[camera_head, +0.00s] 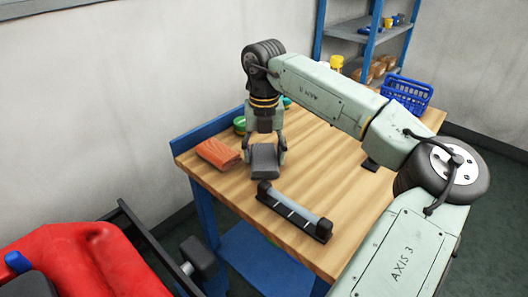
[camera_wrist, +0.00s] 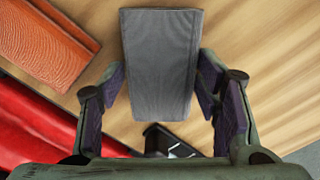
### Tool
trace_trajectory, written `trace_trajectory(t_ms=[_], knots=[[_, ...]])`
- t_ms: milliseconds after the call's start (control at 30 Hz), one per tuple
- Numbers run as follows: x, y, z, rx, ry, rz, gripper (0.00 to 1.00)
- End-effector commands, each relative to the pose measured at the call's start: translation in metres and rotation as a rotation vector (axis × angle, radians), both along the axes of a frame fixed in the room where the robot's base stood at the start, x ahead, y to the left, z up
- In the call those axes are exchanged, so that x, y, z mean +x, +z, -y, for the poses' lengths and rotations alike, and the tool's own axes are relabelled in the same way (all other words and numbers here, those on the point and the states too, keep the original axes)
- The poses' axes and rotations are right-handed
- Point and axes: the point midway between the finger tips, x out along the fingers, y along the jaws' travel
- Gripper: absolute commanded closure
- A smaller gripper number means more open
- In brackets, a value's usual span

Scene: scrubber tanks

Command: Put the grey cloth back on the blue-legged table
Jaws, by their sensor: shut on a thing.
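The grey cloth (camera_head: 265,160) is a folded block between the fingers of my gripper (camera_head: 264,153), over the blue-legged table (camera_head: 335,171). In the wrist view the cloth (camera_wrist: 161,62) reaches from the top edge down between the two fingers of my gripper (camera_wrist: 162,92). The fingers are shut on its sides. The cloth is on or just above the wooden top (camera_wrist: 262,55); I cannot tell if it touches. An orange folded cloth (camera_head: 219,154) lies to its left, also in the wrist view (camera_wrist: 42,42).
A dark-ended grey bar-like object (camera_head: 294,210) lies near the table's front edge. Green items (camera_head: 240,124) stand behind my gripper. A blue basket (camera_head: 407,93) is at the back right. A red object (camera_head: 75,262) is at the lower left. The middle of the tabletop is clear.

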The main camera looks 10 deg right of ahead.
Motion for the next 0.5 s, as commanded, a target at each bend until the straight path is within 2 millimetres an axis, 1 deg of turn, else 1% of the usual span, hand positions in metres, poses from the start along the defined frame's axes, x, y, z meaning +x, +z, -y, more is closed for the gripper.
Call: trace_trajectory(t_ms=[33,67,333,500], knots=[[0.0000,-0.0036,0.0001,0.000,0.000,0.000,0.69],[0.0000,-0.0025,0.0001,0.000,0.000,0.000,0.41],[-0.0001,-0.0018,0.0000,0.000,0.000,0.000,0.23],[-0.0001,-0.0017,0.0000,0.000,0.000,0.000,0.22]])
